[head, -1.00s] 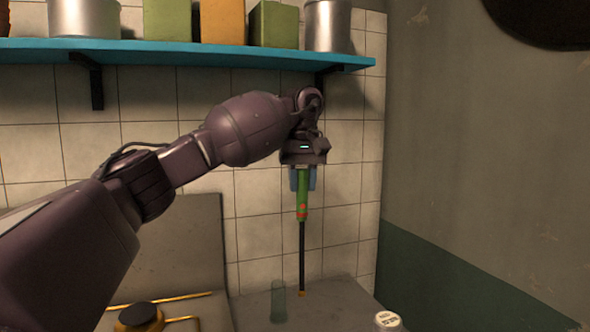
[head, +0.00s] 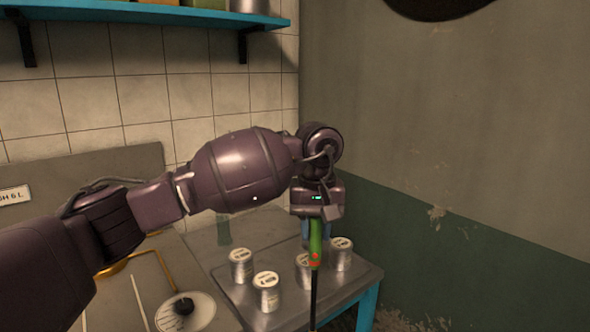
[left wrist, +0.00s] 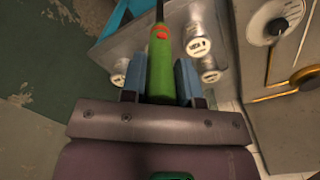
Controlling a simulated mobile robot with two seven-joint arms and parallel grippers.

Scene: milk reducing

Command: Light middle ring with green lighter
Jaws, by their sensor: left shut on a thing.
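My left gripper (head: 316,232) is shut on the green lighter (head: 316,244), which hangs down with its long dark rod pointing to the floor. In the head view it is in front of the metal cans on the side table. In the left wrist view the lighter (left wrist: 160,68) sits between the two blue fingers, with an orange band near its rod. A stove burner ring (head: 185,306) shows at the lower left of the head view, and a burner (left wrist: 275,27) shows at the upper right of the left wrist view. I cannot tell which ring is the middle one. My right gripper is not in view.
Several metal cans (head: 266,292) stand on the grey side table (head: 225,290) with blue legs. A clear glass (head: 223,230) stands near the tiled wall. A blue shelf (head: 150,20) hangs above. The green-grey wall is at the right.

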